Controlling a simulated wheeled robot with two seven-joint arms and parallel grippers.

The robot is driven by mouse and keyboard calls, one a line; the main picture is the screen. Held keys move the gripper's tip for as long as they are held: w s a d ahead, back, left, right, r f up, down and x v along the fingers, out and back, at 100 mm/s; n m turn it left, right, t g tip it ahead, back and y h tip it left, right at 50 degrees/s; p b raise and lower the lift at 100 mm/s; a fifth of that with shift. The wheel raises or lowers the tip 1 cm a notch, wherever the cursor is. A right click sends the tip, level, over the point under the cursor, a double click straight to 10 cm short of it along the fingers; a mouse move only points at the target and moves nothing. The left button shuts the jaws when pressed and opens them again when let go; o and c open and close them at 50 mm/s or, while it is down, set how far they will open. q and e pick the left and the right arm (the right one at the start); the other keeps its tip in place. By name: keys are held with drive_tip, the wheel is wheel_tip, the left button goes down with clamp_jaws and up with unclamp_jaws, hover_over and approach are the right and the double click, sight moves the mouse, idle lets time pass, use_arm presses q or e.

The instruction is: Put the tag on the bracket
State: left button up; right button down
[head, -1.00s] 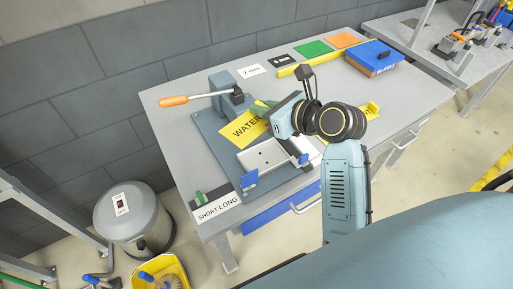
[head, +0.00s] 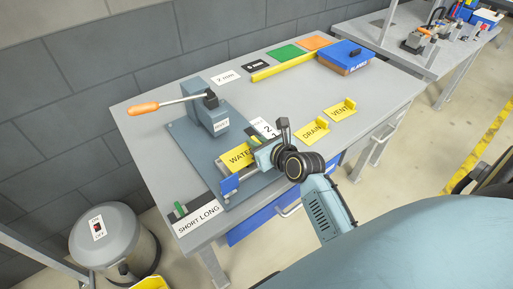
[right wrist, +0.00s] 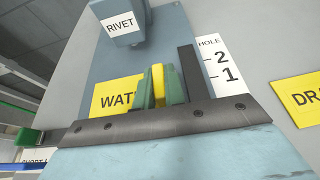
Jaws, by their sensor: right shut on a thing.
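The yellow WATER tag (head: 238,157) lies over the near part of the blue-grey fixture plate (head: 191,140). My right gripper (head: 262,152) is shut on the tag's upright yellow grip, which shows between the green finger pads in the right wrist view (right wrist: 158,84). The tag's lettering is partly hidden by the gripper. The pale bracket plate is not clearly visible now; the tag and gripper cover that area. I cannot tell whether the tag touches it. My left gripper is not in view.
The rivet press (head: 208,112) with its orange-handled lever (head: 143,108) stands behind the tag. DRAIN (head: 314,130) and VENT (head: 341,108) tags lie to the right. A blue BLANKS box (head: 346,58) sits farther back.

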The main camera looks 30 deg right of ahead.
drive_tip(key=shift+f, duration=0.9)
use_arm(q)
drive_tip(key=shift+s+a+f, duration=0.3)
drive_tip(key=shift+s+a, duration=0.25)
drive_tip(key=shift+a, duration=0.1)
use_arm(e)
drive_tip(key=shift+f, duration=0.25)
drive_tip(key=shift+f, duration=0.1)
drive_tip(key=shift+s, duration=0.1)
drive_tip(key=c, duration=1.5)
unclamp_jaws()
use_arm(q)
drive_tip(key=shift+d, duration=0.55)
use_arm(e)
drive_tip(key=shift+f, duration=0.1)
